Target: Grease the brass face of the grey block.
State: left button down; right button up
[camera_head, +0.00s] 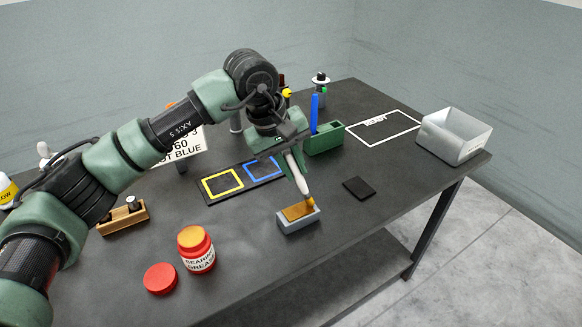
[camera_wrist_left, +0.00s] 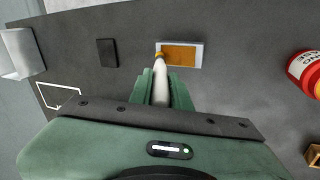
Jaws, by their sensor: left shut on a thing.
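The grey block (camera_head: 299,226) lies on the dark table with its brass face (camera_head: 297,212) upward. My left gripper (camera_head: 297,172) is shut on a brush with a pale handle (camera_head: 304,189), held above the block. The brush's amber tip (camera_head: 310,203) is at the right end of the brass face. In the left wrist view the tip (camera_wrist_left: 160,57) is at the left end of the brass face (camera_wrist_left: 181,55); I cannot tell whether it touches. The open red grease jar (camera_head: 196,252) stands to the left, amber grease at its mouth. My right gripper is not in view.
The red lid (camera_head: 160,278) lies beside the jar. A black pad (camera_head: 358,188) lies right of the block. Behind are yellow and blue outlined squares (camera_head: 222,183), a green holder (camera_head: 324,140), a READY outline (camera_head: 384,127) and a grey bin (camera_head: 453,138). A wooden rack (camera_head: 122,219) stands left.

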pick_arm(q)
jog(key=shift+r+p, duration=1.3)
jog(key=shift+r, duration=1.75)
jog(key=shift+r+p, duration=0.7)
jog(key=shift+r, duration=0.85)
jog(key=shift+f, duration=0.15)
notch_tip(320, 180, down, 7)
jog(key=b, duration=0.6)
jog(key=shift+f, duration=0.15)
jog(key=shift+f+b, duration=0.65)
jog(key=shift+f, duration=0.15)
jog(key=shift+a, duration=0.1)
